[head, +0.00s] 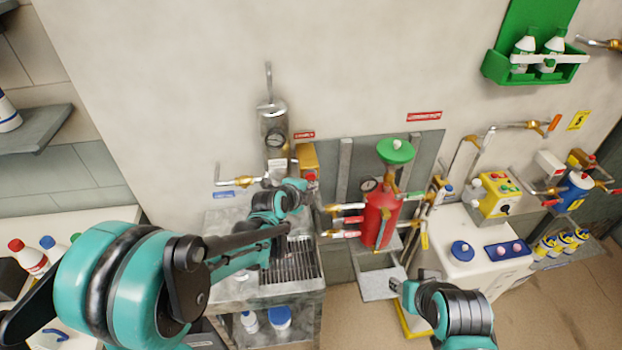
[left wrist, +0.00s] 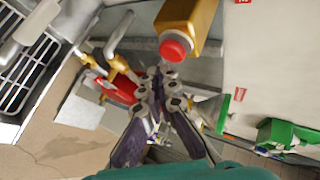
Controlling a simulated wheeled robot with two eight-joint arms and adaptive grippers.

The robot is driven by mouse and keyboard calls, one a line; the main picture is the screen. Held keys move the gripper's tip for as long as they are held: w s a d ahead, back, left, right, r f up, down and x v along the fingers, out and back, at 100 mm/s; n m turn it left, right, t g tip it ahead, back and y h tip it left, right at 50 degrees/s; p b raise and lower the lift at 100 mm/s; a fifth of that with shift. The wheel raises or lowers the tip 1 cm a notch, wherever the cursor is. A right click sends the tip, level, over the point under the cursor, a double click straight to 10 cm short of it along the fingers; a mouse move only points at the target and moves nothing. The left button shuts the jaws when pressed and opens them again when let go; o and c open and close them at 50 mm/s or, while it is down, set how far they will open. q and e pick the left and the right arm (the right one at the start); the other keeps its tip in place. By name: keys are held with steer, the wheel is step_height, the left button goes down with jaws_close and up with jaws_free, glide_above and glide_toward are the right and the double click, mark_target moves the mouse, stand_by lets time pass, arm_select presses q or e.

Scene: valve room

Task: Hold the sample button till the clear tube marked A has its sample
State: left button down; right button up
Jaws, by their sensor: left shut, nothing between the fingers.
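The sample button is probably the red round button (left wrist: 173,47) on the end of a yellow-orange box (left wrist: 190,22). In the head view this box (head: 307,156) hangs on the wall beside a grey metal cylinder (head: 274,128) with a gauge, its red button (head: 311,175) facing down. My left gripper (head: 304,187) is shut and empty, just below the button. In the left wrist view its fingertips (left wrist: 162,72) appear close under the button; I cannot tell whether they touch. I cannot make out the clear tube marked A. My right gripper (head: 398,288) is low at the right, its fingers unclear.
A red tank (head: 377,218) with a green funnel (head: 395,151) and several valve handles stands right of the button. A grated metal sink (head: 300,268) lies below my left arm. A white cabinet (head: 465,262) stands farther right.

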stand_by(0.8)
arm_select(q)
steer(key=shift+w+a, duration=0.1)
steer(key=shift+w, duration=0.3)
steer(key=shift+w+a, duration=0.15)
steer(key=shift+w, duration=0.4)
stand_by(0.7)
steer(key=shift+s, duration=0.15)
stand_by(1.1)
steer(key=shift+s+d+b, duration=0.2)
steer(key=shift+s+b, duration=0.1)
steer(key=shift+s, duration=0.5)
steer(key=s, duration=0.2)
steer(key=s+d, duration=0.1)
steer(key=s, duration=0.2)
steer(key=shift+d, duration=0.1)
stand_by(0.3)
